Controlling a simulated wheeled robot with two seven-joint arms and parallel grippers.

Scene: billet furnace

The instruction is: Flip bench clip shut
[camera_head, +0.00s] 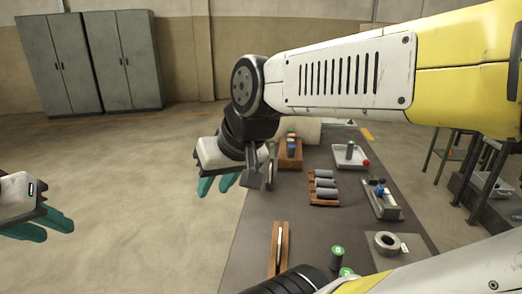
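A grey metal fixture with a blue part (382,200) stands on the right side of the bench; it may be the bench clip, but it is too small to tell whether it is open or shut. My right gripper (217,185), with teal fingers, hangs beside the bench's left edge, well to the left of the fixture. Its fingers are apart and nothing shows between them. A grey metal piece (258,168) shows close to its wrist; I cannot tell what it belongs to. My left gripper (42,225) is at the far left, away from the bench, with its teal fingers apart and empty.
The dark bench (315,230) holds a wooden rack of grey cylinders (324,188), a white tray (342,163), a grey ring (387,243), a narrow wooden holder (278,250) and green-topped cylinders (337,256). Grey cabinets (95,65) stand behind. The floor left of the bench is clear.

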